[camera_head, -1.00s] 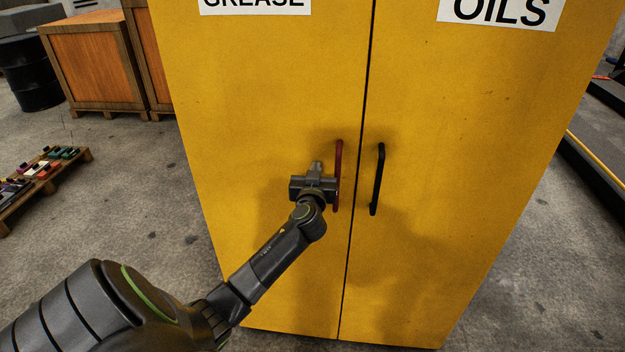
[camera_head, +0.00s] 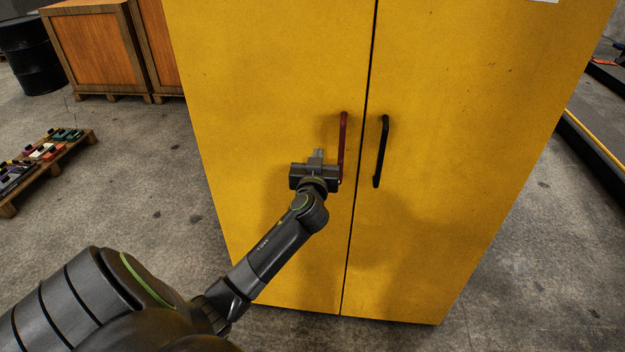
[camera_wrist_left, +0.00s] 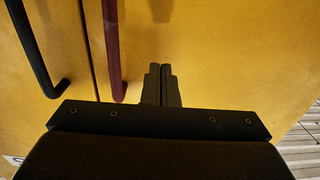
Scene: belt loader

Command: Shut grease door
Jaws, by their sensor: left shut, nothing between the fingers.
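The grease door (camera_head: 270,80) is the left door of a yellow cabinet. It carries a red handle (camera_head: 343,140) near its inner edge. It looks flush with the right door (camera_head: 470,110), with only a thin dark seam between them. My left gripper (camera_head: 318,154) is shut and empty, pointing at the grease door just left of the red handle. In the left wrist view the shut fingers (camera_wrist_left: 162,82) are beside the red handle (camera_wrist_left: 113,50), apart from it. I cannot tell whether the fingertips touch the door. My right gripper is out of view.
A black handle (camera_head: 381,152) is on the right door. Wooden crates (camera_head: 92,45) and a black drum (camera_head: 30,55) stand at the back left. A low pallet (camera_head: 75,150) with small coloured items lies at the left. Bare concrete floor surrounds the cabinet.

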